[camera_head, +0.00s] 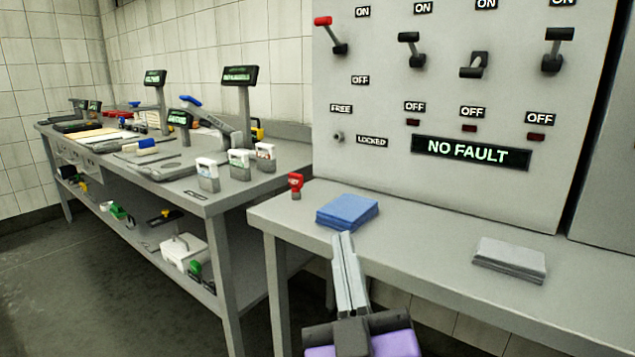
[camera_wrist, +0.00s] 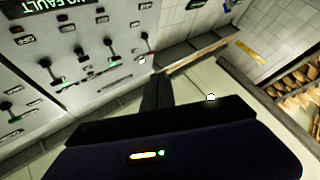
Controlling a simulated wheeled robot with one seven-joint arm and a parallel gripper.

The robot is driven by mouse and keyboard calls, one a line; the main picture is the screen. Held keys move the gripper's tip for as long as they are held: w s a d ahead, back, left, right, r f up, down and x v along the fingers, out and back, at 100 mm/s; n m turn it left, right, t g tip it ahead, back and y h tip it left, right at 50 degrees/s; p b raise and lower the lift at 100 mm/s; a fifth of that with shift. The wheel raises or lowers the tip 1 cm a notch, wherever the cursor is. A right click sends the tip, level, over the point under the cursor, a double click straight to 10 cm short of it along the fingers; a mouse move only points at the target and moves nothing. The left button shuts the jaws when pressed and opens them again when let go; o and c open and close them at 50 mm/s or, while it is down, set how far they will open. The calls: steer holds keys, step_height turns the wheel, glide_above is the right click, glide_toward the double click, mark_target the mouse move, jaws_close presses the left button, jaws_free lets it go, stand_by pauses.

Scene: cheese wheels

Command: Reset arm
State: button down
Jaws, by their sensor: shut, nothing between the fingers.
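My gripper (camera_head: 345,243) shows in the lower middle of the head view. Its two long grey fingers lie together with nothing between them, and they point up toward the bench's front edge, just below the blue cloth stack. In the wrist view the dark fingers (camera_wrist: 157,88) are also together. The arm behind the gripper is mostly out of frame.
A grey bench (camera_head: 420,241) holds a blue cloth stack (camera_head: 347,211), a grey cloth stack (camera_head: 510,259) and a small red-topped item (camera_head: 295,186). A lever panel (camera_head: 465,100) reading "NO FAULT" stands behind. A long cluttered table (camera_head: 215,200) stands left. The floor (camera_head: 60,290) is open at lower left.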

steer(key=s+d+f+g+y, duration=0.1)
steer(key=s+d+f+g, duration=0.15)
steer(key=s+f, duration=0.45)
steer(key=s+d+f+g+y, duration=0.1)
steer(key=s+d+f, duration=0.35)
steer(key=f, duration=0.55)
steer(key=s+d+f+m+g+h, duration=0.2)
steer(key=s+d+f, duration=0.15)
steer(key=s, duration=0.45)
steer(key=s+d+f+m+g+h, duration=0.1)
steer(key=s+d+f+m+g, duration=0.15)
steer(key=s+f, duration=0.4)
steer(key=s+d+f+m+g+h, duration=0.15)
steer(key=s+d, duration=0.25)
steer(key=s, duration=0.5)
step_height(320, 180, up, 21)
steer(key=p, duration=2.1)
steer(key=shift+a+p, duration=0.2)
steer(key=shift+p, duration=0.2)
